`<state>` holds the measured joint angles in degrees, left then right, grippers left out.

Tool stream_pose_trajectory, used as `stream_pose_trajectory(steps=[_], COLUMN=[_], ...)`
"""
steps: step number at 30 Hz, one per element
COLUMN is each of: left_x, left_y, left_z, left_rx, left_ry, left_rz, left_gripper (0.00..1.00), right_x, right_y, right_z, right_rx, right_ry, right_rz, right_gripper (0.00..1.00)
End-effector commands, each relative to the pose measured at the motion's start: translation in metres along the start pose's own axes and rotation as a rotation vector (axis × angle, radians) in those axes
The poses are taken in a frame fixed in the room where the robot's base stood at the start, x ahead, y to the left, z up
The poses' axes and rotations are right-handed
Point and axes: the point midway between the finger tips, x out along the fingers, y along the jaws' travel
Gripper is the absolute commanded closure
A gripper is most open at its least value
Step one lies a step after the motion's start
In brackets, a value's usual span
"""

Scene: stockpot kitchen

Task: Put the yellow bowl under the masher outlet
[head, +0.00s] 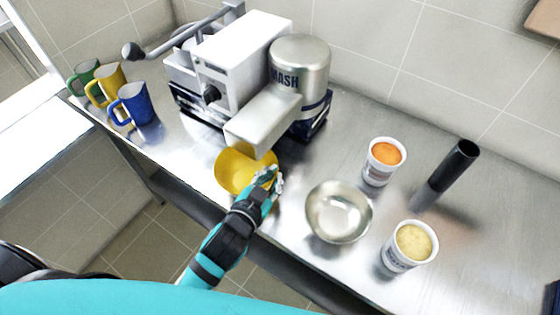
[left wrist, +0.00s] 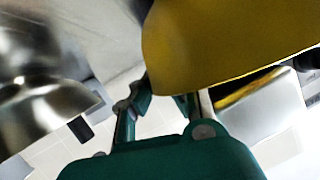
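The yellow bowl (head: 233,172) is upright near the counter's front edge, just in front of and partly below the masher's outlet spout (head: 262,122). The spout overlaps its back rim in the head view. The masher (head: 301,62) is a silver cylinder marked MASH. My left gripper (head: 268,178) is at the bowl's right rim. In the left wrist view its fingers (left wrist: 165,100) sit on either side of the bowl wall (left wrist: 225,45), shut on it; one fingertip is hidden behind the bowl. Whether the bowl touches the counter is unclear. My right gripper is not in view.
A steel bowl (head: 339,211) stands right of my left gripper. Tubs of orange (head: 380,168) and pale yellow food (head: 405,250) and an upright black cylinder (head: 455,165) are farther right. Green (head: 83,76), yellow (head: 106,83) and blue mugs (head: 136,104) stand left, beside a white lever machine (head: 235,60).

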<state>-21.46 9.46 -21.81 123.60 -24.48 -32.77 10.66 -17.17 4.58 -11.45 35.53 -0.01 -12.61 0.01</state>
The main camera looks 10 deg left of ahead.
Motion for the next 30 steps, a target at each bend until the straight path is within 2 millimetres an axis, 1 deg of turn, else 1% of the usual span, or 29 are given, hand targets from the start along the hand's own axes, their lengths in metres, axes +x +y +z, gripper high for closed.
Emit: stream_pose_trajectory(steps=[1,5,9,12,13,16,23,27,28,30], left_x=[0.005,0.013,0.035,0.049,0.049,0.051,0.051,0.052,0.052,0.052], left_y=[-0.001,-0.001,-0.004,-0.004,-0.002,0.0,0.0,0.001,0.001,0.001], left_z=[-0.003,-0.006,-0.015,-0.018,-0.01,-0.002,-0.002,0.002,0.002,0.002], left_rx=[0.0,0.0,0.001,0.0,0.0,-0.002,-0.001,-0.001,-0.001,-0.001], left_ry=[0.002,0.003,0.005,0.001,-0.004,-0.002,0.001,0.0,-0.001,-0.001], left_rz=[0.0,0.0,-0.001,0.0,0.001,0.002,0.001,0.001,0.001,0.001], left_gripper=[1.0,1.0,1.0,1.0,1.0,1.0,1.0,1.0,0.93,0.84], right_x=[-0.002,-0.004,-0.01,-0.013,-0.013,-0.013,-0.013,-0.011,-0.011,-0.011], right_y=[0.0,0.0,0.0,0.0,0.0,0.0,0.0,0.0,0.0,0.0], right_z=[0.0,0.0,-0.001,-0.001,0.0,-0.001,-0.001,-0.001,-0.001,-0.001], right_rx=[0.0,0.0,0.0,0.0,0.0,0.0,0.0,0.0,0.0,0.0], right_ry=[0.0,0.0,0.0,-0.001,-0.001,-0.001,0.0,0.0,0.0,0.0], right_rz=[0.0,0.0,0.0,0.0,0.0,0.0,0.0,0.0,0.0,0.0], right_gripper=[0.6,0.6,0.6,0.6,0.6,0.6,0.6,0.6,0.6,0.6])
